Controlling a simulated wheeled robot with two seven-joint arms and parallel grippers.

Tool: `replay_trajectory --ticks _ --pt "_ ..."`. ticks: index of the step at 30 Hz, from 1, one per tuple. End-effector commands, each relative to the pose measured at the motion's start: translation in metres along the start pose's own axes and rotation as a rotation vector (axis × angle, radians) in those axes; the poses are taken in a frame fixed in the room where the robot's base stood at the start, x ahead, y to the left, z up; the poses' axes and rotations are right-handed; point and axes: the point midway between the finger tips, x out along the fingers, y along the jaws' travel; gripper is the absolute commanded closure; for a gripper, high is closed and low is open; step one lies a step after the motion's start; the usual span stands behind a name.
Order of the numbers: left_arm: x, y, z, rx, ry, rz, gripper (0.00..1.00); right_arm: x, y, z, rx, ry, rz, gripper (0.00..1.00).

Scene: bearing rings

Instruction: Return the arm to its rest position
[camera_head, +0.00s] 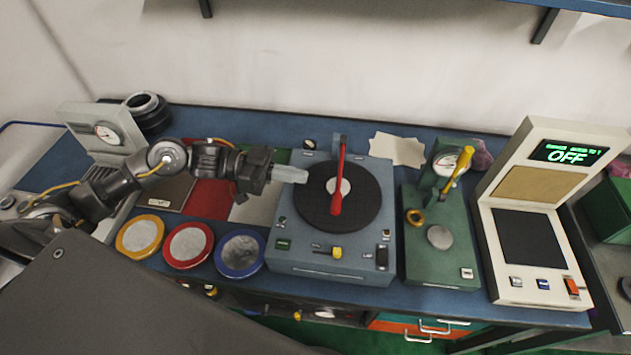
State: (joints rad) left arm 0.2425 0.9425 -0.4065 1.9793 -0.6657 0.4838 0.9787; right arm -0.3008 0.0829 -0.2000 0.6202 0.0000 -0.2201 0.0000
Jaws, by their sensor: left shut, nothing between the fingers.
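My left arm comes in from the left over the blue bench (400,304). Its gripper (303,176) is shut and empty, with its tips at the left edge of the black disc (318,211) on the blue-grey turntable machine (345,261). I cannot tell whether the tips touch the disc or hover over it. A red lever (338,185) lies across the disc. My right gripper does not show.
Yellow (140,236), red (188,244) and blue (240,255) rimmed dishes sit at the front left. A green gauge press (440,262) and a cream console (510,270) reading OFF stand to the right. A dial gauge box (105,130) stands behind my arm.

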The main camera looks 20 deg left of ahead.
Motion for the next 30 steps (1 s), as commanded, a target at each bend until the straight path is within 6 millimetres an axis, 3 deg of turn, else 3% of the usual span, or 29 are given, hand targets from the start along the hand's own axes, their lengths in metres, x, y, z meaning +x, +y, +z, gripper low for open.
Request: replay_trajectory --ticks 3,9,21,23,30 --pt "-0.021 0.000 0.004 -0.001 -0.004 -0.001 1.00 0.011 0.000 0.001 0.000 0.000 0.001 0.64" --pt "-0.040 0.001 0.002 -0.002 -0.001 0.000 1.00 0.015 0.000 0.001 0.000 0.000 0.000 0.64" --pt "-0.043 0.001 -0.001 -0.001 0.001 0.001 1.00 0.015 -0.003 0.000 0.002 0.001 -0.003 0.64" --pt "-0.044 0.002 -0.005 0.000 0.001 0.001 1.00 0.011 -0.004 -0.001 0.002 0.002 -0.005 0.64" --pt "-0.047 0.008 -0.047 -0.001 0.000 0.001 1.00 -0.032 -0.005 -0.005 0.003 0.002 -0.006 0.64"
